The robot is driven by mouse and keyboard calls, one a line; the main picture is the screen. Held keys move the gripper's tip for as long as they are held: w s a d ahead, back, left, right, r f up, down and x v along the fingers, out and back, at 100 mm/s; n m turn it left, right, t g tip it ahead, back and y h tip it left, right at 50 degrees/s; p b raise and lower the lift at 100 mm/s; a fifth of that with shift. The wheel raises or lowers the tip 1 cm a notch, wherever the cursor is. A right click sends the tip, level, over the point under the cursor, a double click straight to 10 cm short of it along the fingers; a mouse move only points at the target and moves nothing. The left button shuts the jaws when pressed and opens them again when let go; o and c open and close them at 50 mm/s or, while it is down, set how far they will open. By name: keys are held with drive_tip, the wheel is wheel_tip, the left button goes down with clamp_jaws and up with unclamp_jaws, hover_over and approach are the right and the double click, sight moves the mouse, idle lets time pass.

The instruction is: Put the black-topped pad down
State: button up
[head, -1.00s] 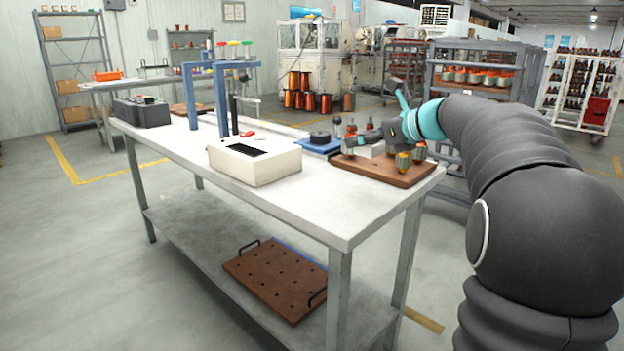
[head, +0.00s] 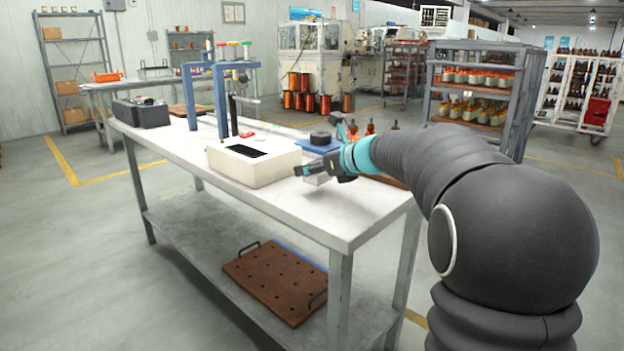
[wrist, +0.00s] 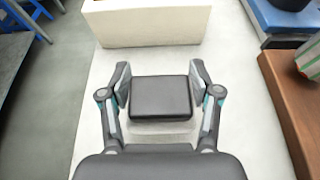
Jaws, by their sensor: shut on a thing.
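The black-topped pad (wrist: 160,98) is a small square block with a dark top and a pale base. In the wrist view it sits between the two fingers of my gripper (wrist: 159,88), which is shut on its left and right sides. The pad is over the white tabletop; whether it touches the surface I cannot tell. In the head view my gripper (head: 322,171) is low over the near right part of the table, just right of the white box. The pad's pale side (head: 317,180) shows only in part there, behind a finger.
The white box (head: 254,163) with a black slot stands just beyond the pad. A blue base with a black disc (head: 320,138) and a brown wooden board (wrist: 292,100) lie to the right. Bare tabletop (head: 345,215) lies in front.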

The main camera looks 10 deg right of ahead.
sight(312, 178)
drive_tip(key=shift+f, duration=1.4)
drive_tip(key=shift+f, duration=0.15)
drive_tip(key=o, duration=1.1)
drive_tip(key=shift+o, duration=0.2)
drive_tip(key=shift+s+r, duration=0.1)
drive_tip(key=shift+r, duration=0.15)
drive_tip(key=v, duration=1)
drive_tip(key=shift+s+d, duration=0.1)
drive_tip(key=shift+d, duration=0.05)
drive_tip(key=shift+s+d+r, duration=0.2)
drive_tip(key=shift+s+d, duration=0.15)
drive_tip(key=shift+s, duration=0.3)
